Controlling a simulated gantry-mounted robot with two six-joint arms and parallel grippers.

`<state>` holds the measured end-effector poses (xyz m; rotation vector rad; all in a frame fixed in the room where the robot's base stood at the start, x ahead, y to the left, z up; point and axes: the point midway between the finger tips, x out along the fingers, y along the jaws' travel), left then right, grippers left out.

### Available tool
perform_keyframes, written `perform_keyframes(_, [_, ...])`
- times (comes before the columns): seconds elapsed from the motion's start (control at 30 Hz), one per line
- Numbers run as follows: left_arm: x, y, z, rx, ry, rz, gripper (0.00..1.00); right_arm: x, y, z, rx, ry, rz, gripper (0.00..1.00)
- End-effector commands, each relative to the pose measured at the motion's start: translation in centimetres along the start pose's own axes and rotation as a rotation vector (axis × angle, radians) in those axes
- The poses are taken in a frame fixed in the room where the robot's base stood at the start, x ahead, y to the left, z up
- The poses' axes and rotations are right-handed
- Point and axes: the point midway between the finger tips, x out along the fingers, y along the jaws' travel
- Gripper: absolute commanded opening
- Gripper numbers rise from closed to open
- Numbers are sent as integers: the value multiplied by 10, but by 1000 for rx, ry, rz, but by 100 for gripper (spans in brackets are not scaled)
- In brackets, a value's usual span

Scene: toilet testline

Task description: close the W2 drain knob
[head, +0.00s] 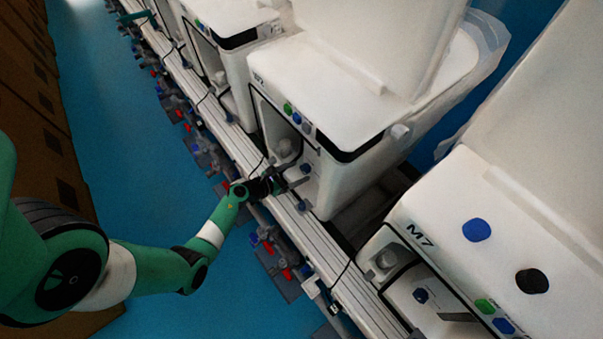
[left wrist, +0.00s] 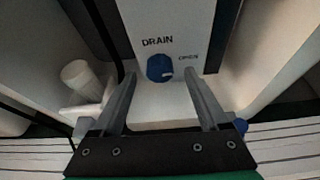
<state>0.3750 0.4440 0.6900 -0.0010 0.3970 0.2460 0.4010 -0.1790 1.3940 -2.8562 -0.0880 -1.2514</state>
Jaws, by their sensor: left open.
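The blue round drain knob (left wrist: 160,68) sits on a white panel under the word DRAIN in the left wrist view. A small light mark shows on its lower right, on the side of the word OPEN. In the head view a blue knob (head: 306,168) shows low on the front of the middle white unit (head: 335,95), whose label is too small to read surely. My left gripper (left wrist: 160,80) is open, with one finger on each side of the knob in the picture. Contact cannot be told. My right gripper is not in view.
A pale rail (head: 235,140) runs along the front of the units, with red and blue fittings (head: 270,250) below it. Another white unit (head: 450,230) marked M7 stands at the right. A white cylinder (left wrist: 80,78) stands left of my left finger. The blue floor (head: 130,190) is open.

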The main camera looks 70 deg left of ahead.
Motion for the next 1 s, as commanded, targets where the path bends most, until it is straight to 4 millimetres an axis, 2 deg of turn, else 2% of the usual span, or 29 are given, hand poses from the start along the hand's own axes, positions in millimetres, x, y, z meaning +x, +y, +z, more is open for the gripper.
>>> perform_keyframes(0.03, [10,0,-3,1,-1,-1,77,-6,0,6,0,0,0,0])
perform_keyframes(0.17, [23,0,-2,1,0,0,77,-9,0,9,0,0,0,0])
perform_keyframes(0.47, [25,0,0,-1,0,1,77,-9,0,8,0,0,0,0])
perform_keyframes(0.9, [25,0,0,-1,0,1,0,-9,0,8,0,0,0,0])
perform_keyframes(1.0, [25,0,0,-1,0,1,0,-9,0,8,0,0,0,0])
